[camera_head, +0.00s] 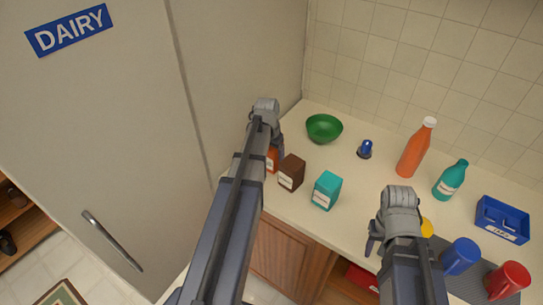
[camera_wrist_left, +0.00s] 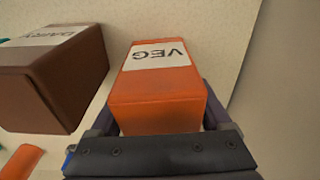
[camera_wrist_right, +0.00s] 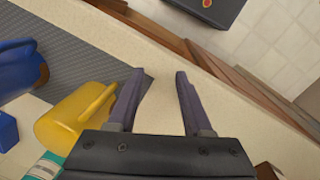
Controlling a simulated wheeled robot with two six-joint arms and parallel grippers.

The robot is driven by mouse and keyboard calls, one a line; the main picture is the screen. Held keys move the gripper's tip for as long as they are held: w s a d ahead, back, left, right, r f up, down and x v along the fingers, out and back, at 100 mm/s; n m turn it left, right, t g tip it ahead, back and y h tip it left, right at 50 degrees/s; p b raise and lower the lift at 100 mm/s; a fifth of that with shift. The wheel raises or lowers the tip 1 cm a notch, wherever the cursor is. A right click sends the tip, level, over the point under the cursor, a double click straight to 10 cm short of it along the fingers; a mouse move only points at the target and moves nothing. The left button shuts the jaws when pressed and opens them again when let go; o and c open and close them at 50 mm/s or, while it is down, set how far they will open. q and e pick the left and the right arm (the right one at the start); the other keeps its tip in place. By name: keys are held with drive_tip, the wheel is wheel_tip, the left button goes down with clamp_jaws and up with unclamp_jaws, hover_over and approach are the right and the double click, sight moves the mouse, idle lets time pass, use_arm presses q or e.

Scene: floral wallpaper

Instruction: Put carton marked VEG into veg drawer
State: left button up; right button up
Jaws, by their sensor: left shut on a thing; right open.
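The orange carton marked VEG (camera_wrist_left: 158,85) is between the fingers of my left gripper (camera_wrist_left: 165,118), which is shut on it. In the head view the orange carton (camera_head: 272,158) shows only partly behind my left gripper (camera_head: 275,145), at the counter's left end beside the fridge. I cannot tell whether it touches the counter. My right gripper (camera_head: 376,240) is open and empty near the counter's front edge; its spread fingers show in the right wrist view (camera_wrist_right: 158,85). No drawer marked veg can be made out.
A brown carton marked DAIRY (camera_wrist_left: 60,75) stands close beside the orange one; a teal carton (camera_head: 326,190) is further right. A closed fridge door marked DAIRY (camera_head: 100,130) fills the left. A green bowl (camera_head: 323,127), bottles (camera_head: 415,150), cups (camera_head: 460,257) and a blue bin (camera_head: 503,218) occupy the counter.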

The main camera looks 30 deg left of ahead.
use_arm(q)
clamp_jaws()
drive_tip(key=shift+r, duration=0.1)
